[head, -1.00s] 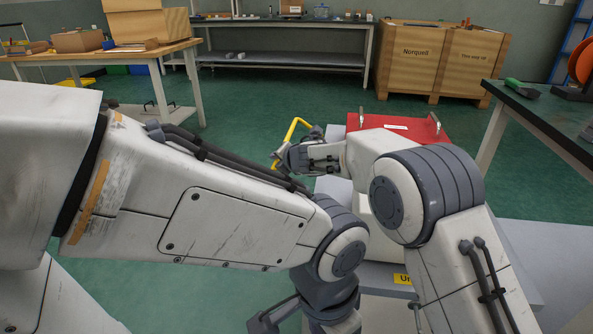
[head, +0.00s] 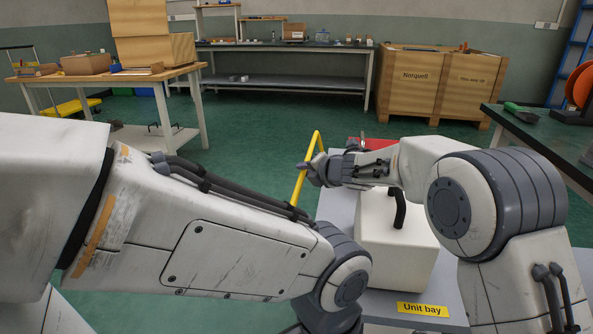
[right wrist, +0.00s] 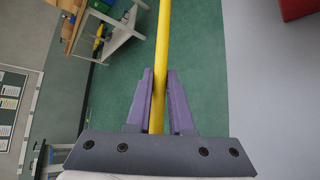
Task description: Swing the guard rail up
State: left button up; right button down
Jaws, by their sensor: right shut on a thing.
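The yellow guard rail (head: 301,187) stands up at a tilt along the left edge of a grey platform (head: 336,207) in the head view. My right gripper (head: 306,170) reaches in from the right and is shut on the rail. In the right wrist view the rail (right wrist: 163,40) runs between the two purple fingers of the gripper (right wrist: 159,85). The lower end of the rail is hidden behind my left arm in the head view. My left arm crosses the lower left of the head view, and its gripper is out of the picture.
A white block (head: 385,255) with a black handle sits on the platform behind a yellow "Unit bay" label (head: 422,309). A red object (head: 378,143) is at the far end. A dark-topped bench (head: 545,140) stands at right. Green floor is open to the left of the rail.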

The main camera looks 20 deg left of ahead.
jog(key=shift+w+d+f, duration=0.1)
jog(key=shift+w+d, duration=0.05)
jog(key=shift+d, duration=0.5)
jog(key=shift+w+d+f, duration=0.1)
jog(key=shift+w+d, duration=0.05)
jog(key=shift+d, duration=0.45)
jog(key=shift+f, duration=0.1)
jog(key=c, duration=0.8)
grip_release()
jog(key=shift+a, duration=0.1)
jog(key=shift+r, duration=0.25)
